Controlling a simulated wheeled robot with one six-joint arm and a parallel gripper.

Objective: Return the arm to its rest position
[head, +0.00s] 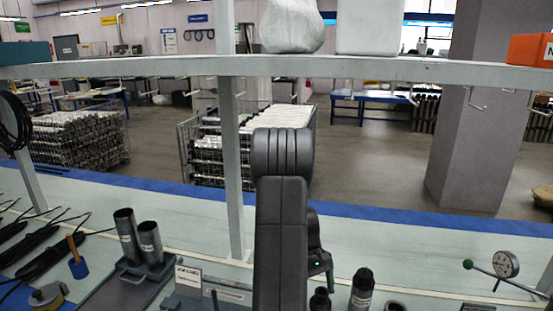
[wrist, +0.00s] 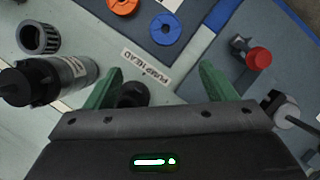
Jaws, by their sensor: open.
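My dark grey arm (head: 281,240) stands upright in the middle of the head view, in front of the workbench. My gripper (wrist: 161,70) shows in the wrist view as two green fingers spread wide, with nothing held between them. In the head view my gripper is mostly hidden behind the arm, with only a bit of green finger showing. Below the fingers lie a "PUMP HEAD" label (wrist: 147,67) and a dark round part (wrist: 132,94), partly covered by the gripper body. A black and grey pump tube (wrist: 45,80) lies left of the fingers, apart from them.
A shelf beam (head: 140,68) crosses above the bench, held by a post (head: 233,170) beside my arm. Two grey tubes (head: 150,243) stand in a holder at left. A dial gauge (head: 507,264) is at right. A red-capped part (wrist: 258,58) lies right of the fingers.

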